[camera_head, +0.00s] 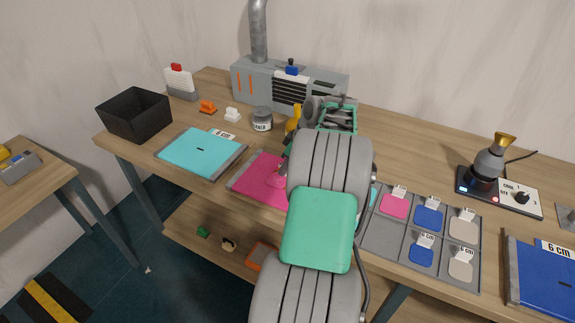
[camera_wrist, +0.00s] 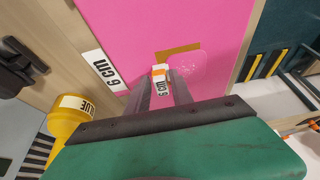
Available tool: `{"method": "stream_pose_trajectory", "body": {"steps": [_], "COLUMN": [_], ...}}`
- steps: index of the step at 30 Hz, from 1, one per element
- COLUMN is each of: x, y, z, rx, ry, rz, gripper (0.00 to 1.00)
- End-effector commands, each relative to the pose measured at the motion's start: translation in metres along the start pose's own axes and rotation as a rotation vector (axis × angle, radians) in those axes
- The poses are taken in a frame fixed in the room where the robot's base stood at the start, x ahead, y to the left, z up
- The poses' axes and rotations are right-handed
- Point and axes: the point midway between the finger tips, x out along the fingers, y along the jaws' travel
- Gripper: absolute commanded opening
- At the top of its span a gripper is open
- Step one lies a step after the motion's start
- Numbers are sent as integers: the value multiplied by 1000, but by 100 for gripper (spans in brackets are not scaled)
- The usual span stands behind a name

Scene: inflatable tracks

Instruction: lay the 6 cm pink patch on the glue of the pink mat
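The pink mat (camera_head: 247,180) lies on the bench, partly hidden by my arm. In the wrist view the mat (camera_wrist: 130,30) fills the upper middle, with a 6 cm label (camera_wrist: 105,70) at its edge. A glossy outlined glue area (camera_wrist: 190,63) lies beside a brown slot-like opening (camera_wrist: 178,49). My gripper (camera_wrist: 161,82) is over the mat, just left of the glue, its fingers closed around a small white 6 cm tab (camera_wrist: 161,86) with orange at its top. The tab appears to be the patch's; its pink body cannot be told from the mat. In the head view the fingers are mostly hidden.
A grey tray (camera_head: 376,233) with several tabbed patches is right of my arm. A yellow glue bottle (camera_wrist: 65,118) stands near the gripper. A cyan mat (camera_head: 200,152) and black bin (camera_head: 135,112) are left; a blue mat (camera_head: 540,275) is right.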

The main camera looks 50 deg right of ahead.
Motion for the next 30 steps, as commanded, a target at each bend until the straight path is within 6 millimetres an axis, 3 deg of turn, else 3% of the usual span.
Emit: {"method": "stream_pose_trajectory", "body": {"steps": [10,14,17,24,30], "x": [2,-9,-28,-94,-122], "y": [-2,-1,0,1,0], "z": [1,-2,-1,-2,-2], "rx": [1,1,1,2,2], "ry": [-2,-1,0,0,-1], "rz": [-7,-4,-1,0,-3], "gripper": [37,37,37,37,37]}}
